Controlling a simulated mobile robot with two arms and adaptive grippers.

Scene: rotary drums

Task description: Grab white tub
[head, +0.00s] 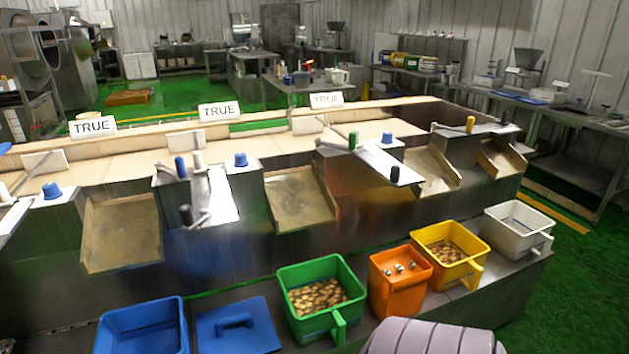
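The white tub (503,241) stands upright at the right end of the low metal ledge in front of the machine. It has a square open top and a handle on its front right side. Its inside looks empty from here. Neither of my grippers shows in the head view, and nothing is touching the tub.
A yellow tub (440,268) with brown pieces stands just left of the white tub. Further left are an orange tub (395,290), a green tub (310,326), a blue lid (245,338) and a blue tub (140,342). Green floor (585,285) is clear on the right.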

